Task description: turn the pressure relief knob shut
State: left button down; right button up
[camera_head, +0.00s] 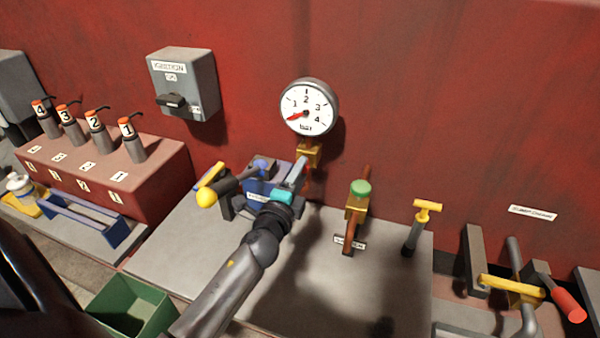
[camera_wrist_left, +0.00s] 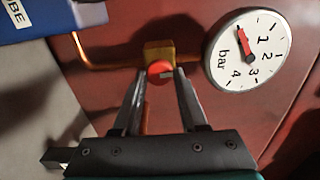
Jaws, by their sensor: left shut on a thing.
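The pressure relief knob appears to be the small red knob (camera_wrist_left: 159,69) on a brass block (camera_wrist_left: 160,50) beside the gauge in the left wrist view. The brass block also shows below the gauge in the head view (camera_head: 310,152), where the knob itself is hidden by my gripper. My left gripper (camera_wrist_left: 161,74) is shut on the red knob, one finger on each side. In the head view, my left gripper (camera_head: 300,168) reaches up to the block. The round white gauge (camera_head: 309,107) has its red needle near the low end. My right gripper is not in view.
A blue unit (camera_head: 262,188) with a yellow-tipped handle (camera_head: 207,197) stands close to my left arm. A green knob (camera_head: 361,188) on a brass valve and a yellow T-handle (camera_head: 427,207) stand to the right. A green bin (camera_head: 125,305) is at the lower left.

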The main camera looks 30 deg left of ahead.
pick_arm(q)
jog(key=shift+c, duration=2.3)
grip_release()
jog(key=shift+s, duration=0.1)
jog(key=b+v, duration=0.2)
jog(key=v, duration=1.3)
jog(key=shift+s+f, duration=0.1)
jog(key=shift+s, duration=0.05)
